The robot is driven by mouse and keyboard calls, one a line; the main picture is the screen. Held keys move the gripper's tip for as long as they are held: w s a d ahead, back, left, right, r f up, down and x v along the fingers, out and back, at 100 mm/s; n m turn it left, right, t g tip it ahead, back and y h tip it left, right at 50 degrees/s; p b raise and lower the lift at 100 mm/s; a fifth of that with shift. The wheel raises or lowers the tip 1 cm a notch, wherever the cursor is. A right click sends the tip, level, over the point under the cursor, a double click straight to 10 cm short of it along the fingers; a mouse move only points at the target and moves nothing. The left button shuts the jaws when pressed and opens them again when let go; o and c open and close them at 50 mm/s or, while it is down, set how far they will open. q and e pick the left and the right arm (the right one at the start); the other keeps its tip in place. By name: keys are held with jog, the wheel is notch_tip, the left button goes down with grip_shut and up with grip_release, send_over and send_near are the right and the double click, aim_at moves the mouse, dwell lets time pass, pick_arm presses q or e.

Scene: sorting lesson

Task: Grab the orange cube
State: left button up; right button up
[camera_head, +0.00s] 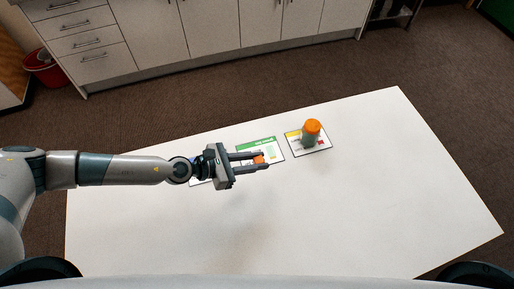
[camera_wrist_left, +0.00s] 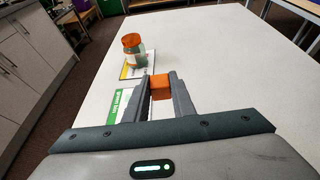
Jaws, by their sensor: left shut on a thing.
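The orange cube (camera_wrist_left: 160,87) sits between the fingertips of my left gripper (camera_wrist_left: 158,88) in the left wrist view, and the fingers are shut on it. In the head view the left gripper (camera_head: 262,160) reaches in from the left over the white table, and a small part of the orange cube (camera_head: 259,159) shows between its fingers. The rest of the cube is hidden there by the fingers. How high the cube is above the table is hard to tell. My right gripper is in neither view.
A bottle with an orange lid (camera_head: 312,130) stands on a yellow-edged card (camera_head: 293,137). A green-topped card (camera_head: 259,142) lies partly beneath the left gripper. The white table (camera_head: 380,190) is clear to the right and front. A red bucket (camera_head: 45,70) stands by the cabinets.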

pick_arm(q)
jog(key=shift+s+r, duration=0.55)
jog(key=shift+s, duration=0.35)
